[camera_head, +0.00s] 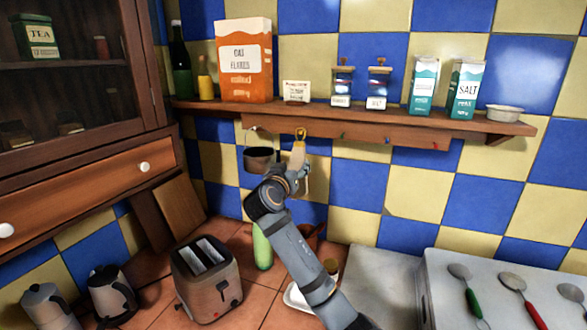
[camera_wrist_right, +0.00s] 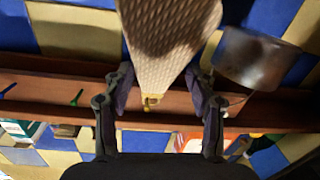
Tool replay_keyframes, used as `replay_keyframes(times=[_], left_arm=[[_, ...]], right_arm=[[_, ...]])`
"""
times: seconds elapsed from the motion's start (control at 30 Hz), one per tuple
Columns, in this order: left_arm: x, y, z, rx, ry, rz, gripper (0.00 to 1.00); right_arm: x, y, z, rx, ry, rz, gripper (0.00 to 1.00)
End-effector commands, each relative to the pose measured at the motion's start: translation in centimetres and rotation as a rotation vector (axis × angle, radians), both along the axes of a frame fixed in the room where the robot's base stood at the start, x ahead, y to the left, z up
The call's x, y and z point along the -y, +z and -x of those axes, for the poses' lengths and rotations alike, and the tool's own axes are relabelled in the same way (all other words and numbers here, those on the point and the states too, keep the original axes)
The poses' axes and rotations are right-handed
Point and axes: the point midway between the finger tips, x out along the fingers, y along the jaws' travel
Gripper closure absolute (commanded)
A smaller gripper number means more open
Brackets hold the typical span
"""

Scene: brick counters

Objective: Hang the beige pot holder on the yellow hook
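The beige pot holder (camera_head: 298,154) hangs tip-up just below the rail, partly hidden by my right gripper (camera_head: 292,176). In the right wrist view, its textured face (camera_wrist_right: 165,45) tapers to a tip at the yellow hook (camera_wrist_right: 152,100). The yellow hook (camera_head: 300,133) and a loop overlap at the rail; I cannot tell for certain that the loop is around the hook. My left gripper is out of view.
A dark pot (camera_head: 260,158) hangs just left of the pot holder. Green, blue and red hooks sit to the right on the wooden rail (camera_head: 370,133). The shelf above holds an oat flakes box (camera_head: 245,60), jars and cartons. A toaster (camera_head: 207,278) and green bottle (camera_head: 262,247) stand below.

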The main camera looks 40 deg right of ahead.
Motion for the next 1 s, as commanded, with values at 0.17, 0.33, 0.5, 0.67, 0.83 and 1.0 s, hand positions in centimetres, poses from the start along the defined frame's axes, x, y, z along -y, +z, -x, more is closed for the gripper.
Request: replay_keyframes(times=[0.17, 0.33, 0.5, 0.67, 0.83, 1.0], left_arm=[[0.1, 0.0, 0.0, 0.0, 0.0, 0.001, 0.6], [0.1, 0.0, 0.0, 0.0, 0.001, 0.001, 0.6], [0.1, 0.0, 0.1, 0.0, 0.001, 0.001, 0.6], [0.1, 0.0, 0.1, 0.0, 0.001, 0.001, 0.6], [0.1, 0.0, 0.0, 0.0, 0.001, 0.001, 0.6], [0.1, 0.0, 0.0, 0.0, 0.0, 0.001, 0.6]], right_arm=[[0.0, 0.0, 0.0, 0.0, 0.0, 0.0, 0.18], [0.0, 0.0, 0.0, 0.0, 0.0, 0.0, 0.18], [-0.3, 0.0, 0.1, -0.001, 0.001, -0.001, 0.18], [-2.5, -0.1, 1.3, 0.002, 0.004, -0.005, 0.18], [-6.4, 0.0, 3.6, 0.002, 0.007, -0.009, 0.18], [-8.9, 0.1, 5.2, 0.001, 0.005, -0.007, 0.18]])
